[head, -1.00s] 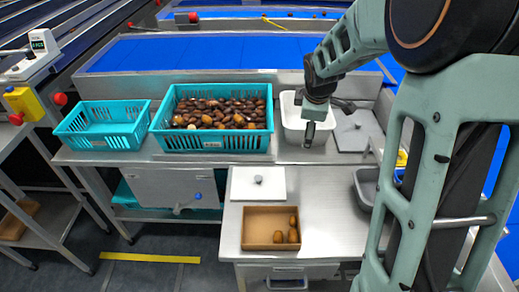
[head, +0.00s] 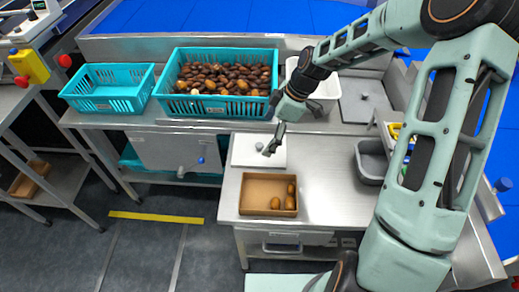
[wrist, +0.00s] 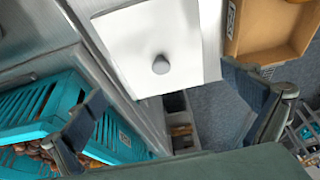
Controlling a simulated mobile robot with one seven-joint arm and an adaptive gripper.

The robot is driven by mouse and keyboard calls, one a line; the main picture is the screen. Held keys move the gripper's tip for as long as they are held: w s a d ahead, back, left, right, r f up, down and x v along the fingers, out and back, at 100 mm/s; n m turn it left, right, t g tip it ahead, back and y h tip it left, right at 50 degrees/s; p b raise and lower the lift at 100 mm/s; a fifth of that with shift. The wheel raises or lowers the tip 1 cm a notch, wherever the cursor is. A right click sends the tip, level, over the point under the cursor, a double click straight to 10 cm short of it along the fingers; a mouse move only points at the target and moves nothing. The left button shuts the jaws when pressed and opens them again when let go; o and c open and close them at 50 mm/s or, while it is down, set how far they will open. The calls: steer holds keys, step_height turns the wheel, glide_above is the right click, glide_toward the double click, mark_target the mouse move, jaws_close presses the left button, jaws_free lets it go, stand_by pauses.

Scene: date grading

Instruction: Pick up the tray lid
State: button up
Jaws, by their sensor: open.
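The tray lid (head: 248,151) is a flat white panel with a small round grey knob (wrist: 160,65). It lies on the steel table behind the brown tray (head: 268,211). My gripper (head: 270,151) is above the lid in the head view, close to the knob. In the wrist view my gripper (wrist: 165,130) has its two fingers wide apart with nothing between them. The lid (wrist: 190,30) shows beyond the fingers, with the knob between their lines. The tray (wrist: 250,45) holds several brown dates and stands beside the lid.
A teal crate full of dates (head: 217,108) and an empty teal crate (head: 107,103) stand behind to the left. A white bin (head: 325,92) is behind my gripper. A grey bin (head: 371,168) stands to the right. The table between tray and grey bin is clear.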

mark_target(261, 146)
steer(key=x, duration=0.6)
steer(key=shift+s, duration=0.1)
steer(key=shift+r, duration=0.15)
steer(key=c, duration=1.2)
steer(key=shift+s, duration=0.1)
steer(key=c, duration=0.3)
